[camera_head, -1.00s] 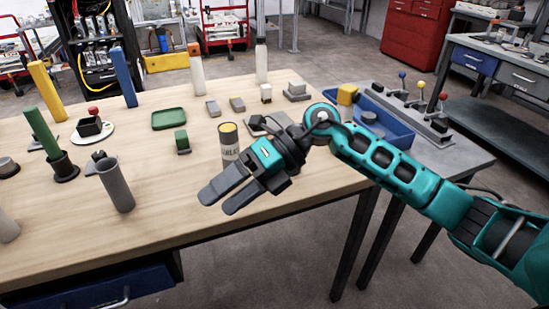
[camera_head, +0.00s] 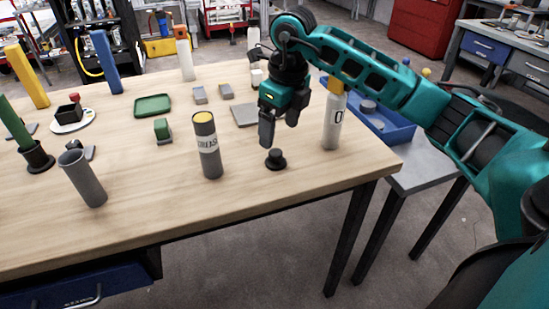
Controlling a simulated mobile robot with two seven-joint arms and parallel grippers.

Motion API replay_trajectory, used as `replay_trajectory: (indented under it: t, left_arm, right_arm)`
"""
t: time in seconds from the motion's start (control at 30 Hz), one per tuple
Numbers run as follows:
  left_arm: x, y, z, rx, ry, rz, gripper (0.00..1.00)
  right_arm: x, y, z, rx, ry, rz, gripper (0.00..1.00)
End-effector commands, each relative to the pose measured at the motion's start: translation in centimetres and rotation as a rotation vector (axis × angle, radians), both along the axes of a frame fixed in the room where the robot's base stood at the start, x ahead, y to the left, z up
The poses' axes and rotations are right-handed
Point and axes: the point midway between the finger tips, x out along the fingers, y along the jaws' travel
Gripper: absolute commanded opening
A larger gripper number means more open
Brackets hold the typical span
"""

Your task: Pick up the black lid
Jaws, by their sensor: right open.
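A small black lid (camera_head: 276,159) with a raised round knob lies on the wooden table, near its front right part. My right gripper (camera_head: 279,128) points down above and just behind the lid, apart from it. Its two dark fingers are spread, with nothing between them. My left gripper is not in the picture.
A grey grease tube (camera_head: 207,150) with a yellow top stands left of the lid. A flat grey plate (camera_head: 245,115) lies behind. The wooden table (camera_head: 240,205) is clear in front of the lid.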

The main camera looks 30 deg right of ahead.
Motion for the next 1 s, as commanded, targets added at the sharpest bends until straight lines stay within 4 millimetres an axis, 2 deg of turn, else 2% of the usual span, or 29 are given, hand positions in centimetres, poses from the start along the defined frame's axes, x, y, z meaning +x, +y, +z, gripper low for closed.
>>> replay_trajectory:
  t: [0.03,0.1,0.37,0.67,0.9,1.0]
  left_arm:
    - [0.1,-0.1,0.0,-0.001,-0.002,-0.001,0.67]
    - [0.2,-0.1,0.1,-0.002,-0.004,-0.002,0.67]
    - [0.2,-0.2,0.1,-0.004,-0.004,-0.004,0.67]
    - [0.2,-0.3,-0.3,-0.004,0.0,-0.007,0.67]
    - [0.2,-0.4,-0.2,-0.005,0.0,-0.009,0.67]
    - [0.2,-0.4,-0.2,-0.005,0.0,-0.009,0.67]
  right_arm:
    - [0.1,0.1,-1.1,0.0,0.002,0.001,0.83]
    - [0.2,0.1,-2.0,0.001,0.002,0.002,0.83]
    - [0.4,0.2,-3.5,0.002,0.001,0.001,0.83]
    - [1.1,0.3,-7.7,0.003,0.001,0.001,0.83]
    - [1.2,0.3,-8.0,0.001,-0.002,0.002,0.83]
    - [1.2,0.3,-7.9,0.001,-0.002,0.002,0.75]
